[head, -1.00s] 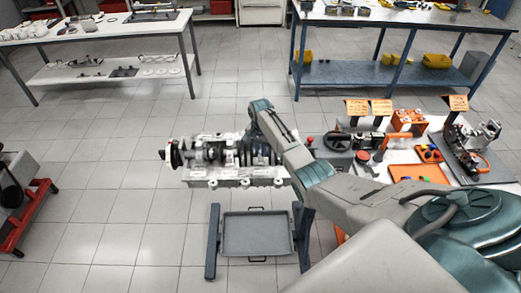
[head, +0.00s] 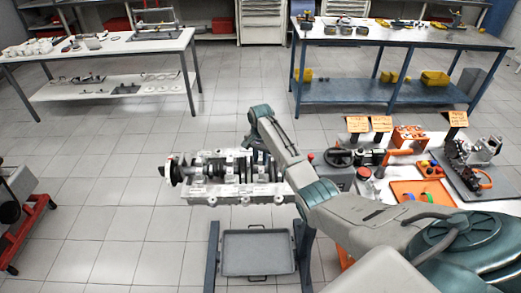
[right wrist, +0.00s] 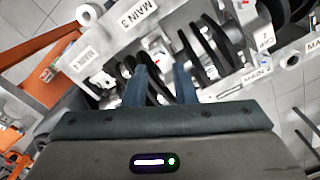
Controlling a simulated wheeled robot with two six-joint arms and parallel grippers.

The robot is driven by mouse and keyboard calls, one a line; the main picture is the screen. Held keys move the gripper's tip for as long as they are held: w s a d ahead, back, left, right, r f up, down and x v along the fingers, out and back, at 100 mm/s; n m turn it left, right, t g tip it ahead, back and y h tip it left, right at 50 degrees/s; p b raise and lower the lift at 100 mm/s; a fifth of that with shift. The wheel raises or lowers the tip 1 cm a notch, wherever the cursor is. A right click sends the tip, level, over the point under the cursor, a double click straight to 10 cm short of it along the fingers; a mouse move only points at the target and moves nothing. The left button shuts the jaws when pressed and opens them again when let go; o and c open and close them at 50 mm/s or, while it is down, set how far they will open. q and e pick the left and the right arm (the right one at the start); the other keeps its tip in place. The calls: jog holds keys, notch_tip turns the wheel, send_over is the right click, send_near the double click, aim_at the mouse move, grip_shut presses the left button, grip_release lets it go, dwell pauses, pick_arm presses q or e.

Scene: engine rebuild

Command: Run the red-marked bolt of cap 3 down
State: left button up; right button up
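The engine block (head: 228,192) lies in the middle of the head view with the dark crankshaft (head: 205,168) in it. In the right wrist view, a label reading MAIN 3 (right wrist: 131,14) is at the upper left and one reading MAIN 2 (right wrist: 256,75) at the right. A small red mark (right wrist: 157,62) shows ahead of the fingers; I cannot tell which part bears it. My right gripper (right wrist: 162,72) is over the crankshaft with its two fingers apart and nothing clearly between them. In the head view its arm partly hides it. My left gripper is not in view.
A grey tray (head: 258,234) sits low in front of the block. To the right, a bench holds an orange tray (head: 441,187), tools and signs. A white table (head: 100,52) and a blue-legged table (head: 400,35) stand behind. Open tiled floor lies left of the block.

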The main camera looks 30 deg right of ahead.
aim_at(261, 170)
notch_tip(261, 170, up, 7)
jog(key=b, duration=0.1)
jog(key=shift+b, duration=0.35)
jog(key=shift+f, duration=0.1)
jog(key=shift+f, duration=0.1)
